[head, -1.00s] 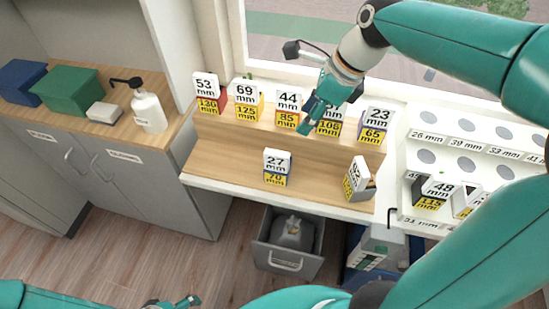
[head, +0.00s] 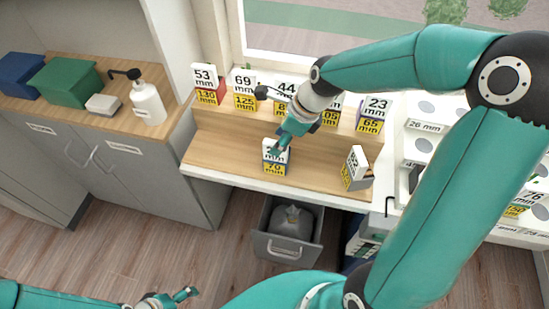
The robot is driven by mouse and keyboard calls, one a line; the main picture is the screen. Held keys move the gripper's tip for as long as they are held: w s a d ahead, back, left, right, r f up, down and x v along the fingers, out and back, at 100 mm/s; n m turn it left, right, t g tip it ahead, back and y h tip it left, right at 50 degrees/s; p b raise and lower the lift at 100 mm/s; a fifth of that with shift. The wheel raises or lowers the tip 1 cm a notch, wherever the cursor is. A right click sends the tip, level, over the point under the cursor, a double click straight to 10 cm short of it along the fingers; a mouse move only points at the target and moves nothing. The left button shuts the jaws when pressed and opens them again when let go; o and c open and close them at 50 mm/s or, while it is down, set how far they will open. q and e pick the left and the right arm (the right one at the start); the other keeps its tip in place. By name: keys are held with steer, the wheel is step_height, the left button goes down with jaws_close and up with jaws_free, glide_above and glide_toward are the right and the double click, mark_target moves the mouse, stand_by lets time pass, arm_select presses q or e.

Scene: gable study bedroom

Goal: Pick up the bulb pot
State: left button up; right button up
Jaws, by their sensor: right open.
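Several small pots with white and yellow mm labels stand on a stepped wooden stand (head: 225,155). The task does not say which one is the bulb pot. Another labelled pot (head: 355,170) stands turned at the right end of the lower step. My left gripper (head: 178,299) is low at the bottom edge, away from the stand.
The back row has pots marked 53 (head: 207,84), 69 (head: 244,92), 44 and 23 (head: 372,113); my right arm partly covers this row. A white rack (head: 425,125) is at right. An open drawer (head: 287,245) is below. A pump bottle (head: 147,103) stands on the left cabinet.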

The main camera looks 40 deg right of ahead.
mark_target(272, 164)
steer(key=shift+x, duration=1.55)
jaws_close()
